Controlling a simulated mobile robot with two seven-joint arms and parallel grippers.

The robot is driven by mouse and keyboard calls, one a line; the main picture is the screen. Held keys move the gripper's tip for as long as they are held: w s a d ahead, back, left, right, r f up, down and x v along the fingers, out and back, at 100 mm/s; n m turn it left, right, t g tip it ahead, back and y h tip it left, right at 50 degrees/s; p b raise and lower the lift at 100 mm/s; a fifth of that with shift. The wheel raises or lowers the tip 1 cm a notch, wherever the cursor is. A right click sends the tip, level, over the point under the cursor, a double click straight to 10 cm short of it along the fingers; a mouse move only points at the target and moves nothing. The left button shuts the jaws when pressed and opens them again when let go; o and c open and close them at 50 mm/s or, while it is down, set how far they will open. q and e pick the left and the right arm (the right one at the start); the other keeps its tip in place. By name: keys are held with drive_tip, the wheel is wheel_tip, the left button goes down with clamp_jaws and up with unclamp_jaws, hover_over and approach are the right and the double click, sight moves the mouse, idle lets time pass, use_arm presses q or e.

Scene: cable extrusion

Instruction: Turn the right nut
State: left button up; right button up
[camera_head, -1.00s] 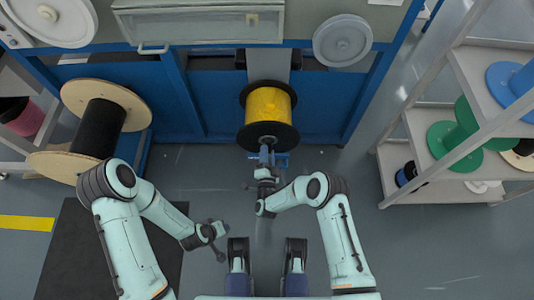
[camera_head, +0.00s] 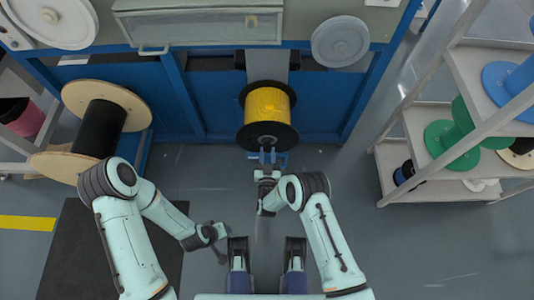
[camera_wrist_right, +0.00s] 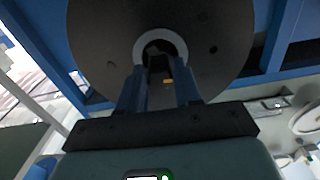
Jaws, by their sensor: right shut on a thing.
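The spool of yellow cable (camera_head: 268,101) with black flanges sits on the machine's front. In the right wrist view its black flange (camera_wrist_right: 215,45) fills the middle, with a light grey ring-shaped nut (camera_wrist_right: 178,42) at the centre. My right gripper (camera_head: 267,152) is at the front of the spool, in line with its axis. In the right wrist view its two fingers (camera_wrist_right: 160,75) reach the nut's lower edge, one on each side, shut on it; the exact contact is dark. My left gripper (camera_head: 221,254) hangs low, away from the spool; its jaws are too small to read.
A wooden-flanged black spool (camera_head: 99,128) stands at the left. A shelf rack (camera_head: 415,125) with green and blue spools is at the right. The blue machine frame (camera_head: 215,105) is behind the yellow spool. Grey floor (camera_head: 340,180) is free between spool and rack.

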drive_tip(key=n, duration=0.5)
drive_tip(key=shift+d+n, duration=0.1)
drive_tip(key=shift+n, duration=0.2)
drive_tip(key=n, duration=0.6)
drive_tip(key=shift+r, duration=0.1)
drive_tip(key=n+b, duration=0.1)
drive_tip(key=n, duration=0.2)
drive_tip(key=shift+n, duration=0.4)
drive_tip(key=n, duration=0.4)
drive_tip(key=shift+r+b, duration=0.1)
drive_tip(key=shift+b, duration=0.25)
use_arm(q)
drive_tip(key=shift+w+a+f, duration=0.35)
drive_tip(key=shift+a+f, duration=0.05)
drive_tip(key=shift+f, duration=0.3)
drive_tip(key=shift+w+a+f, duration=0.35)
drive_tip(key=shift+f, duration=0.3)
use_arm(e)
drive_tip(key=shift+n, duration=1.3)
drive_tip(key=o, duration=1)
drive_tip(key=shift+o, duration=0.2)
drive_tip(key=shift+s, duration=0.1)
